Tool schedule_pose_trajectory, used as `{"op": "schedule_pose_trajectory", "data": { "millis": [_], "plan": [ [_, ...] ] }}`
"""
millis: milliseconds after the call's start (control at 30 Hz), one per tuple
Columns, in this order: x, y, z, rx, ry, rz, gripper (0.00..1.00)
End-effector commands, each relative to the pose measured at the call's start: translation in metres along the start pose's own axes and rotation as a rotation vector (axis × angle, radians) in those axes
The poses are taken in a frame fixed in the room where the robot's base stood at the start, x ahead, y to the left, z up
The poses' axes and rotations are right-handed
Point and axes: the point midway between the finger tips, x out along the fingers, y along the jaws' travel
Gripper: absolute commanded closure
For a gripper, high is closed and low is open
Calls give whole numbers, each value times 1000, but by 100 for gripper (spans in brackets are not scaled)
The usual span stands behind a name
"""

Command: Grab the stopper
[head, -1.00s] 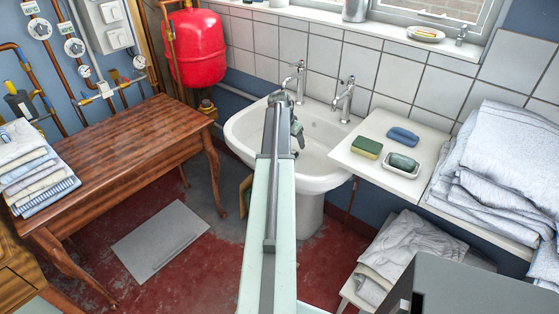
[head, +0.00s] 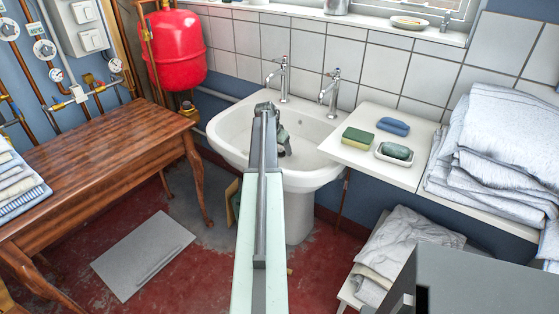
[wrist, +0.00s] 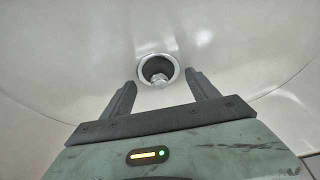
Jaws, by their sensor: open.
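The white sink basin (head: 232,129) stands against the tiled wall. In the wrist view, a round drain with a bright metal ring (wrist: 143,65) lies in the basin's white bottom. A dark round stopper (wrist: 157,67) with a small pale knob seems to sit inside the ring; where it ends and the drain begins is hard to tell. My gripper (wrist: 161,80) is open and empty, its two fingers either side of the drain in the picture. In the head view my gripper (head: 284,147) is inside the basin, partly hidden by my arm; the stopper does not show there.
Two chrome taps (head: 283,80) rise at the sink's back. A white shelf (head: 375,168) to the right bears a green-yellow sponge (head: 358,138), a blue item (head: 393,126) and a soap dish (head: 395,155). Folded towels (head: 500,140) lie further right. A wooden table (head: 100,170) stands left.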

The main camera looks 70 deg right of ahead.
Motion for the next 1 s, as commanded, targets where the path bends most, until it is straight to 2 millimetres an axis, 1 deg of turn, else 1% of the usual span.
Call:
{"op": "schedule_pose_trajectory", "data": {
  "millis": [33,233,267,300,367,400,500,767,867,1000],
  "plan": [
    [11,0,2,0,0,0,31],
    [7,0,0,-1,0,0,31],
    [7,0,0,-1,0,0,34],
    [7,0,0,-1,0,0,45],
    [7,0,0,-1,0,0,62],
    [7,-1,1,-1,0,0,73],
    [7,-1,1,-1,0,0,98],
    [4,-1,0,-2,0,-1,98],
    [-3,-1,-3,-2,0,-1,98],
    [-25,-2,-12,-2,0,-1,98]
  ]
}}
